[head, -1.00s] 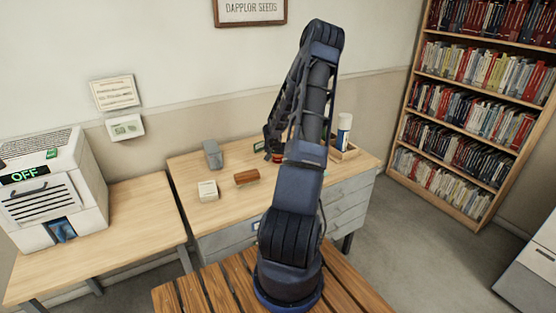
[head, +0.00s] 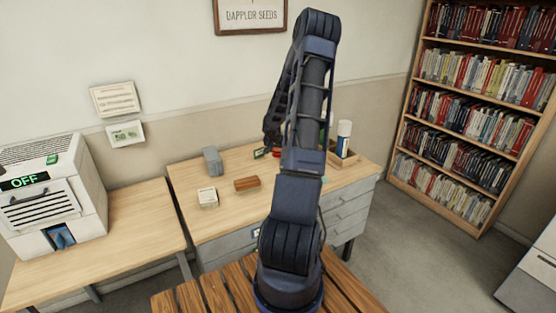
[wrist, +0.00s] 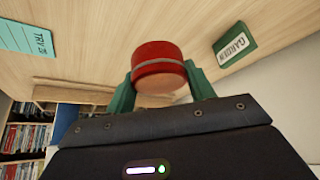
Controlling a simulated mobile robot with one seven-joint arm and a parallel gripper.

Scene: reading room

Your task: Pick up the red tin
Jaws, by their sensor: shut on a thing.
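The red tin (wrist: 158,58) is short and round, with a pale band around it, and sits between the two green fingers of my gripper (wrist: 160,72) in the wrist view. My gripper is shut on it. In the head view only a small red part of the tin (head: 276,153) shows beside my arm, over the back of the desk. My arm hides most of the tin and the gripper there. I cannot tell whether the tin touches the desktop.
On the desk (head: 222,222) are a grey object (head: 212,161), a small cream box (head: 207,197), a reddish-brown block (head: 247,184), and a wooden tray (head: 343,158) with a white bottle (head: 344,137). A green "GARDEN" box (wrist: 234,44) is near the tin.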

